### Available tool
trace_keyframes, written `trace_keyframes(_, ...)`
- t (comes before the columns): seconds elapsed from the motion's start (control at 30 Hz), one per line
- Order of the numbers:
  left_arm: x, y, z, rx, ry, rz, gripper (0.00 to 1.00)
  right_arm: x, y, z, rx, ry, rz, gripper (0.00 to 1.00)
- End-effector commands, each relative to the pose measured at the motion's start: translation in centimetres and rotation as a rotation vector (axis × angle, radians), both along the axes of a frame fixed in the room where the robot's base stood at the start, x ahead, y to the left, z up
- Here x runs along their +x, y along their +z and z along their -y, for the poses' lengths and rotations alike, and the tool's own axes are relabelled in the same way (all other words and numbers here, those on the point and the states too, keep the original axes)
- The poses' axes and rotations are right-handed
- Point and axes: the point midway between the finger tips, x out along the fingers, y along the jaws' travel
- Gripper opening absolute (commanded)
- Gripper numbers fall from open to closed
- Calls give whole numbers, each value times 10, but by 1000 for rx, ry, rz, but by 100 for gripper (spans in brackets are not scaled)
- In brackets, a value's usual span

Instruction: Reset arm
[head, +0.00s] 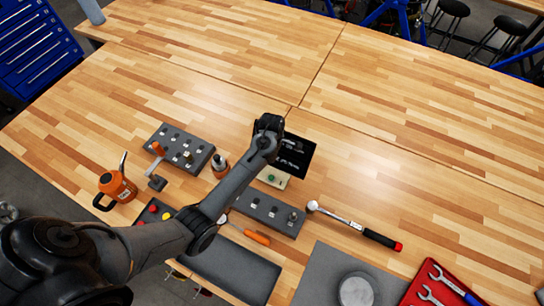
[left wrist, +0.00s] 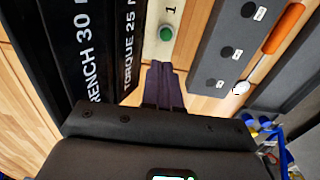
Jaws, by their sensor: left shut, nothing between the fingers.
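My left arm reaches in from the left in the head view, and its gripper end (head: 268,130) is above the bench by a black sign. In the left wrist view the left gripper's fingers (left wrist: 164,75) are together with nothing between them. They point toward a pale panel (left wrist: 155,50) with a green button (left wrist: 166,33) marked 1. The panel (head: 273,178) and its green button also show in the head view. Whether the fingers touch the panel cannot be told. My right gripper is in neither view.
A black sign (head: 293,155) stands close to the gripper. Grey holed stands (head: 264,214) and (head: 180,148), an orange oil can (head: 117,187), a screwdriver (head: 248,232), a torque wrench (head: 354,225) and a red tray (head: 436,285) lie around. The bench's far side is clear.

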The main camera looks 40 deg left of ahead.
Motion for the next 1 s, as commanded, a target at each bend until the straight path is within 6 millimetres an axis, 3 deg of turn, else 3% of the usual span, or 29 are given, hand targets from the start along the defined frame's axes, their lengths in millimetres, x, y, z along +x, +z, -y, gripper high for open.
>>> trace_keyframes(0.4, -1, -1, 0, 0, 0, -2, 0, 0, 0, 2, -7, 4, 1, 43)
trace_keyframes(0.57, -20, -20, 0, 0, 0, -41, 0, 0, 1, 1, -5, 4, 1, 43)
trace_keyframes(0.67, -51, -46, -1, 3, -1, -101, 0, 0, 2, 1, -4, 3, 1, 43)
trace_keyframes(0.8, -126, -88, 1, 18, -26, -201, 0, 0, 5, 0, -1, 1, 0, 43)
trace_keyframes(0.9, -176, -97, 7, 32, -88, -223, 0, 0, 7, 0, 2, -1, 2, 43)
trace_keyframes(1.0, -219, -91, 18, 38, -238, -214, 0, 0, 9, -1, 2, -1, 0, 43)
